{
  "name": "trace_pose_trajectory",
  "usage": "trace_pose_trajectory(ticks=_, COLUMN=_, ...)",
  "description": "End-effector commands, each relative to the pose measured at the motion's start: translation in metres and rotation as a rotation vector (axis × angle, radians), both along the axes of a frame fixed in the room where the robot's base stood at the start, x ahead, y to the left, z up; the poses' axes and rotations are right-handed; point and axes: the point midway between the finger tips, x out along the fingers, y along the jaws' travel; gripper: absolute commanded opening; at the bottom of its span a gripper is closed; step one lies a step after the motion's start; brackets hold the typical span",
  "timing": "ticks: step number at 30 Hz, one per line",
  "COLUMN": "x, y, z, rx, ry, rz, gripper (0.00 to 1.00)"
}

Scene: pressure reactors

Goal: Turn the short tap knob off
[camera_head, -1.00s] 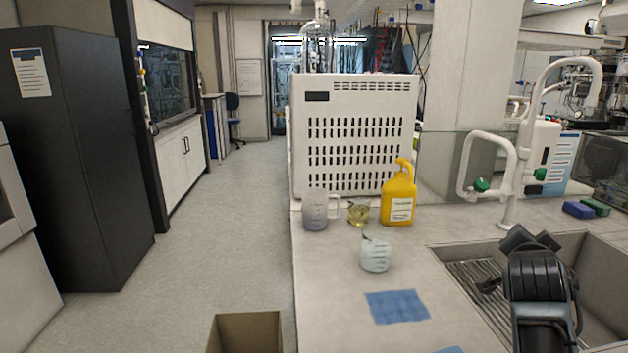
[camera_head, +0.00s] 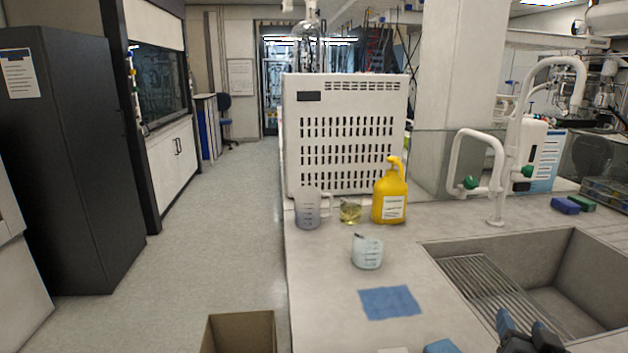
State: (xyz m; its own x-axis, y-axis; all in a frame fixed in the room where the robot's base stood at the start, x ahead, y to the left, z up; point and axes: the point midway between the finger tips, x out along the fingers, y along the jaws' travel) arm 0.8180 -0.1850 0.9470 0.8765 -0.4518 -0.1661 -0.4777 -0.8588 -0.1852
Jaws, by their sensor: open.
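The white tap (camera_head: 511,130) stands behind the sink, with a tall curved spout and a shorter bent spout (camera_head: 462,150) on its left. A green knob (camera_head: 470,182) sits on the short spout, and another green knob (camera_head: 527,171) sits on the tall one's side. I cannot tell from here how far either knob is turned. My gripper (camera_head: 527,325) is at the bottom edge over the front of the sink, well below and apart from the tap. Its fingers are apart and hold nothing visible; the rest of my arm is out of frame.
The sink (camera_head: 590,262) has a ribbed drain rack (camera_head: 492,290). On the counter are a yellow bottle (camera_head: 390,198), a beaker (camera_head: 367,252), a jug (camera_head: 307,210), a small flask (camera_head: 350,212) and a blue cloth (camera_head: 390,302). A glass panel (camera_head: 436,165) stands just left of the tap.

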Motion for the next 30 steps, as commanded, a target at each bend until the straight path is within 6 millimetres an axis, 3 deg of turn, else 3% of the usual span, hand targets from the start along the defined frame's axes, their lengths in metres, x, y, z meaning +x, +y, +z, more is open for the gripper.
trace_pose_trajectory(ticks=1, x=-0.02, y=0.007, z=-0.013, rx=-0.026, ry=0.024, rz=0.033, gripper=0.57)
trace_pose_trajectory(ticks=6, x=-0.079, y=0.037, z=-0.039, rx=-0.1, ry=0.07, rz=0.155, gripper=0.57)
trace_pose_trajectory(ticks=15, x=-0.19, y=0.092, z=-0.06, rx=-0.171, ry=0.127, rz=0.34, gripper=0.57)
trace_pose_trajectory(ticks=23, x=-0.285, y=0.137, z=-0.048, rx=-0.185, ry=0.149, rz=0.457, gripper=0.57)
trace_pose_trajectory(ticks=30, x=-0.358, y=0.169, z=-0.013, rx=-0.17, ry=0.151, rz=0.51, gripper=0.57)
